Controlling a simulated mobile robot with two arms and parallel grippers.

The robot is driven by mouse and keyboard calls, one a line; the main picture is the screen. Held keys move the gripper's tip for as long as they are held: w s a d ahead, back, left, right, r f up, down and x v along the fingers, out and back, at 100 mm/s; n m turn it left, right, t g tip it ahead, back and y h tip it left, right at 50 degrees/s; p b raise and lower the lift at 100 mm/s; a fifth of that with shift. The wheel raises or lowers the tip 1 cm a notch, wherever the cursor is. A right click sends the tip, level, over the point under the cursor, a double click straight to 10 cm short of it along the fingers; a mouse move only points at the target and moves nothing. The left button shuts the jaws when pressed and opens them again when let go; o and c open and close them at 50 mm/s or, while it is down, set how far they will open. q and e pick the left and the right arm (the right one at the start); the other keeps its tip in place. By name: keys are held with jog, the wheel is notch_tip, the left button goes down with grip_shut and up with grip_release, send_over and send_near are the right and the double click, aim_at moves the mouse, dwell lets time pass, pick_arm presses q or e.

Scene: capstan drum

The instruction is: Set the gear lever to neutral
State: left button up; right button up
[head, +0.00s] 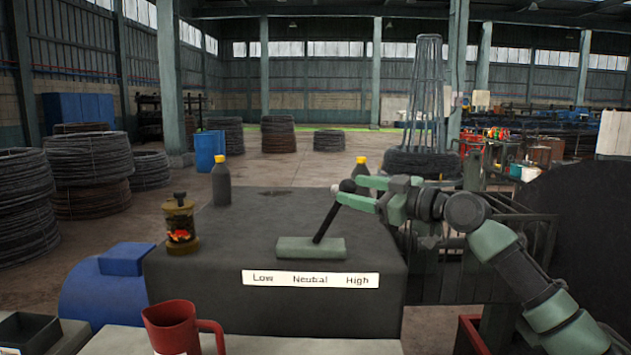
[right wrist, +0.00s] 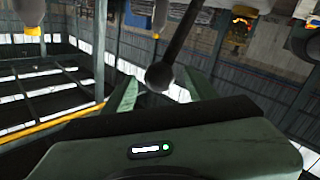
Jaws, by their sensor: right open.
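The gear lever (head: 327,222) is a black rod with a round black knob (head: 347,186). It rises from a grey-green base block (head: 297,248) on the dark machine housing. The rod leans to the right, toward the High end of the white label plate (head: 310,279), which reads Low, Neutral, High. My right gripper (head: 350,190) is open at the knob, coming from the right. In the right wrist view the knob (right wrist: 160,75) sits between the spread fingertips (right wrist: 160,92); I cannot tell if either finger touches it. My left gripper is out of view.
Two dark bottles with yellow caps (head: 221,182) (head: 361,172) and a brass-and-glass oiler (head: 180,222) stand on the housing. A red mug (head: 172,328) is in front at left, near a dark tray (head: 25,333).

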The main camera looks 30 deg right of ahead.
jog(key=shift+w+a+r+p, duration=0.15)
jog(key=shift+w+r+p, duration=0.2)
jog(key=shift+r+p, duration=0.4)
jog(key=shift+p+x, duration=0.85)
jog(key=shift+x, duration=0.35)
jog(key=w, duration=0.1)
jog(key=w+f, duration=0.1)
jog(key=shift+w+a+p, duration=0.25)
jog(key=shift+a+p, duration=0.1)
jog(key=c, duration=1)
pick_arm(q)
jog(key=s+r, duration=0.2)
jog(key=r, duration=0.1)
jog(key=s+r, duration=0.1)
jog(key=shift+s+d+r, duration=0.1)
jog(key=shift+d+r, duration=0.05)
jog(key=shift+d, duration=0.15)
pick_arm(e)
grip_shut()
